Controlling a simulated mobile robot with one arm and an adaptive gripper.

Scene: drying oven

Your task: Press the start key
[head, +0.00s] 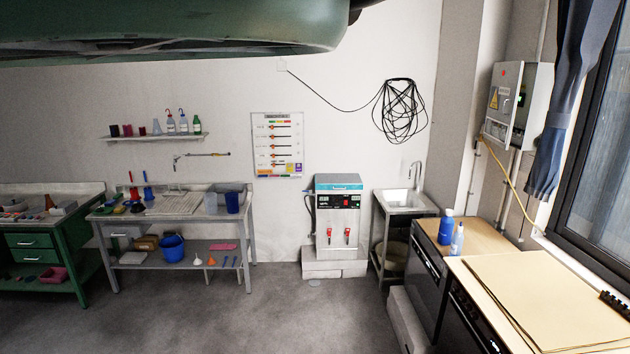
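No start key can be made out at this size. A boxy white and teal machine (338,215) stands against the back wall. Its front has a dark panel with a small display and red parts, and two red handles sit lower down. Two dark-fronted appliances stand under the worktops at the right: one (428,275) below the wooden top, and one (470,318) nearer, cut by the bottom edge. I cannot tell which of these is the drying oven. My gripper is not in view.
A grey bench (172,214) and a green bench (40,240) stand at the left. A sink (405,199) is right of the machine. Bottles (457,240) stand on the wooden worktop. A large dark green shape crosses the top. The grey floor (270,320) is clear.

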